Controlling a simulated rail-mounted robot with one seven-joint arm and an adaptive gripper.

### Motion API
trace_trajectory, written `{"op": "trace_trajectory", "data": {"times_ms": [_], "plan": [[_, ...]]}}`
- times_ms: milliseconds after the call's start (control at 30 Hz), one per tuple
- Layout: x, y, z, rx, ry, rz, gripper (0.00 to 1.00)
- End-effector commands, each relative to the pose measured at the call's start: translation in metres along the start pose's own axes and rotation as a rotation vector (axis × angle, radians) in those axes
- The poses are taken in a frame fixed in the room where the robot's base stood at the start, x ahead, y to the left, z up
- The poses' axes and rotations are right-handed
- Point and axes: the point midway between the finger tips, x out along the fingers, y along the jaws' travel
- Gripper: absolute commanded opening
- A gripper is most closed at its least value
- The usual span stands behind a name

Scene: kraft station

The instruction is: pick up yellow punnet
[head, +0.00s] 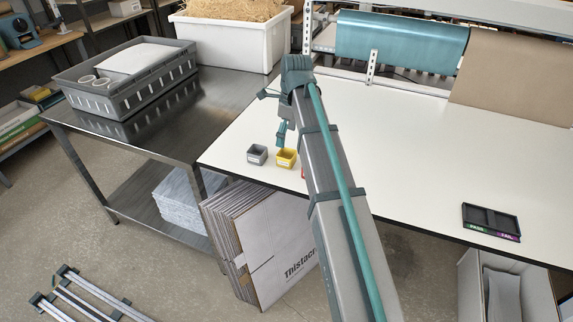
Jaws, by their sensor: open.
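The yellow punnet (286,158) is a small open box standing upright on the white table (420,150), near its left front edge. A grey punnet (257,154) of like size stands just left of it. My gripper (281,141) is above and slightly behind the yellow punnet in the picture, pointing down and open. Whether it touches the punnet cannot be told from this view. A small red thing (303,173) shows right of the yellow punnet, mostly hidden behind my arm.
A black two-compartment tray (490,233) lies at the table's right front edge. A steel table (150,128) with a grey crate (72,97) and a white bin (225,45) adjoins on the left. Teal and brown paper rolls (400,42) stand behind. The table's middle right is clear.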

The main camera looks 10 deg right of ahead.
Motion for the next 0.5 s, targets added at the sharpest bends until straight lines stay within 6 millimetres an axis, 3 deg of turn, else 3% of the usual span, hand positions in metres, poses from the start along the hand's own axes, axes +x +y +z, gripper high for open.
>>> {"op": "trace_trajectory", "data": {"times_ms": [33, 167, 500], "plan": [[-0.006, -0.009, -0.004, 0.011, -0.004, -0.015, 0.9], [-0.011, -0.016, -0.009, 0.02, -0.007, -0.03, 0.9], [0.03, -0.015, -0.009, 0.019, -0.005, -0.028, 0.9]]}}
